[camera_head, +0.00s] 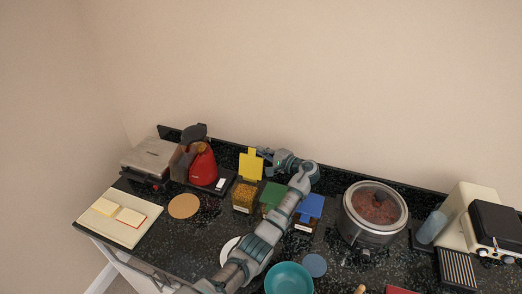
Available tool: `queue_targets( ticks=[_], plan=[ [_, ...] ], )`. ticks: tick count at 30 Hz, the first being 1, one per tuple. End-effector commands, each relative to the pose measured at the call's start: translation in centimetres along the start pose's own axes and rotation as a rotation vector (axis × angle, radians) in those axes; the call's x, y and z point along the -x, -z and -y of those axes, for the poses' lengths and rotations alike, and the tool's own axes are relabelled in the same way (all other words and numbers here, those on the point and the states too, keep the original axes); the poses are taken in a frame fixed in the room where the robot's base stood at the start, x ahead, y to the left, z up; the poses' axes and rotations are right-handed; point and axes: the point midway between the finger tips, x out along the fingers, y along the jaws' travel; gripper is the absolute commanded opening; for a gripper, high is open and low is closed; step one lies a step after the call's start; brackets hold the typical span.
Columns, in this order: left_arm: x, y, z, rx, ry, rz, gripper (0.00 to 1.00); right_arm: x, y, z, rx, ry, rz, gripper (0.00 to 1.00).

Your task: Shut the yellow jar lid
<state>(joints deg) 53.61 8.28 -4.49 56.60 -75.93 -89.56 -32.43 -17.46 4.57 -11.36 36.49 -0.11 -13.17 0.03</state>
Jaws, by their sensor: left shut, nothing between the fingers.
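The yellow jar lid (250,164) stands raised and open above its jar. The jar (243,196) is a clear square one with yellowish contents and a pale label, on the dark counter. My left arm comes up from the bottom middle and bends over the jars. My left gripper (263,152) is shut and empty, pointing left, close to the right upper edge of the yellow lid. I cannot tell whether it touches the lid. My right gripper is not in view.
Jars with a green lid (272,195) and a blue lid (311,205) stand to the right, partly behind my arm. A red kettle (203,166) stands left, a round glass-lidded cooker (374,212) right. A teal bowl (289,279) sits in front. Wall lies behind.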

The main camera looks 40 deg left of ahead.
Motion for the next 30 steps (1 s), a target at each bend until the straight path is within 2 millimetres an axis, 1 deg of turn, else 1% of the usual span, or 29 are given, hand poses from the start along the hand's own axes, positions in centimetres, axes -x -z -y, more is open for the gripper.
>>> queue_targets(
  ticks=[4, 16, 30],
  plan=[
    [0.2, -0.4, 0.0, 0.0, 0.0, 0.0, 0.0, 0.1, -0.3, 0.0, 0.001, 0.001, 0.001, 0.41],
    [0.2, -0.5, -0.1, 0.005, 0.001, 0.0, 0.0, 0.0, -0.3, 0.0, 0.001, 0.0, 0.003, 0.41],
    [0.5, -1.4, 0.1, 0.091, 0.032, 0.001, 0.0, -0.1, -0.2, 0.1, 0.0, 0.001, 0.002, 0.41]
  ],
)
